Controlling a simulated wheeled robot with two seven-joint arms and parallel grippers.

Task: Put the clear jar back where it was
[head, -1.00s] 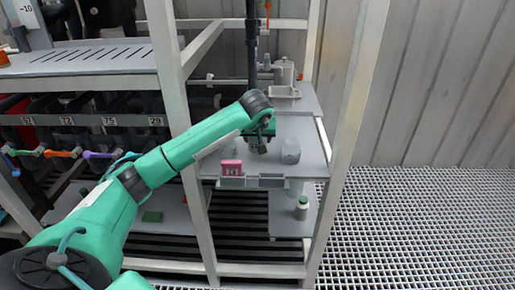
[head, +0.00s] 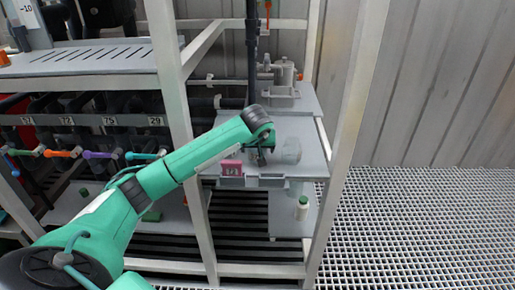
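A pale, see-through jar (head: 291,151) stands upright on the grey shelf (head: 312,169) in the head view; I take it to be the clear jar. My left arm reaches in from the left. My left gripper (head: 259,157) points down over the same shelf, just left of the jar, with a small gap seeming to separate them. Its fingers are small, dark and partly hidden by the wrist, so I cannot see whether they are open or hold anything. My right gripper is out of view.
A pink labelled block (head: 231,168) sits at the shelf's front edge, left of the gripper. A white bottle with a green cap (head: 302,208) stands on the lower shelf. A grey fixture (head: 284,88) stands behind. White frame posts (head: 345,130) flank the shelf.

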